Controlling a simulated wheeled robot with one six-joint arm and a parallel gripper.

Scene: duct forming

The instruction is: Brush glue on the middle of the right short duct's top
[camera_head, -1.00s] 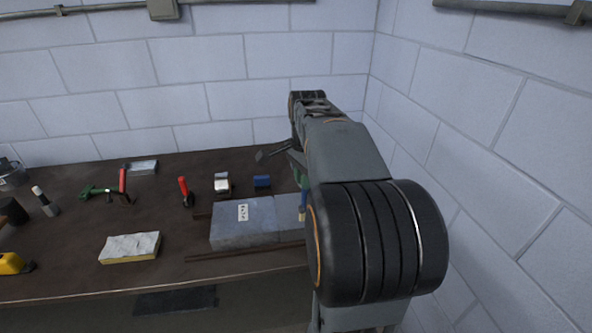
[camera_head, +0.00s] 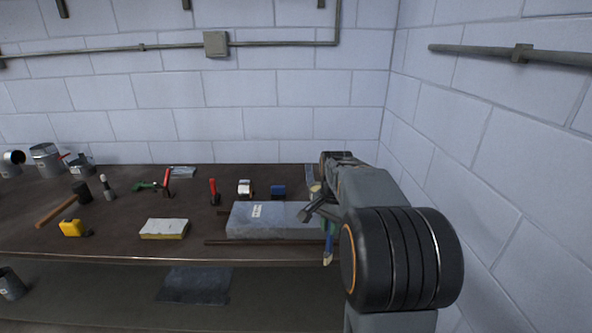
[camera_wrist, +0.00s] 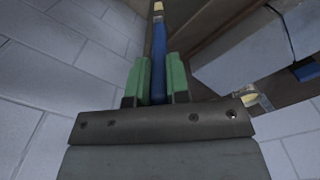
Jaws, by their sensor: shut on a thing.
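My gripper (camera_wrist: 158,80) has green fingers shut on a blue-handled brush (camera_wrist: 160,45). The brush's pale bristle tip shows at the top of the wrist view. In the head view the brush (camera_head: 328,248) points down beside the right front end of the ducts. I cannot tell whether it touches anything. The grey ducts (camera_head: 262,222) lie end to end on the bench, with a white label on the left part. My arm hides part of the right short duct (camera_head: 302,229). A grey surface, likely duct, shows at right in the wrist view (camera_wrist: 225,65).
A dark rod (camera_head: 265,242) lies along the ducts' front on the bench (camera_head: 120,240). A pale block (camera_head: 164,228) lies left. The wall is close at right.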

